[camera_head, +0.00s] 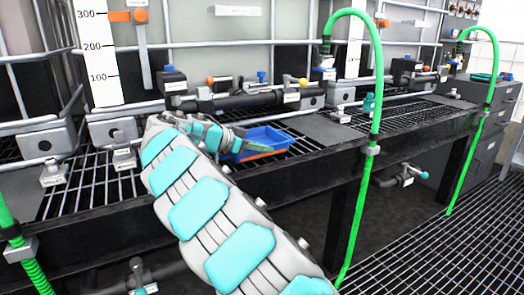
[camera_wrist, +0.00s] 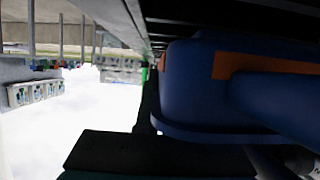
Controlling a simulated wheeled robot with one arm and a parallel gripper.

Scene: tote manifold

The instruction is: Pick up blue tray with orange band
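The blue tray (camera_head: 268,136) with an orange band on its side sits on the dark grated bench in the head view, right of my arm's end. My gripper (camera_head: 236,143) is at the tray's left side, partly hidden by my wrist. In the wrist view the tray (camera_wrist: 205,85) fills the right side very close up, with its orange band (camera_wrist: 250,65) showing. A dark part of my gripper shows below it at the bottom edge. The fingertips are not clear, so I cannot tell whether they touch or grip the tray.
Black pipework with valves (camera_head: 235,101) runs behind the tray. A green hose (camera_head: 375,80) arches up at the bench front, right of the tray. A flat grey plate (camera_head: 315,126) lies right of the tray. A teal object (camera_head: 368,102) stands farther right.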

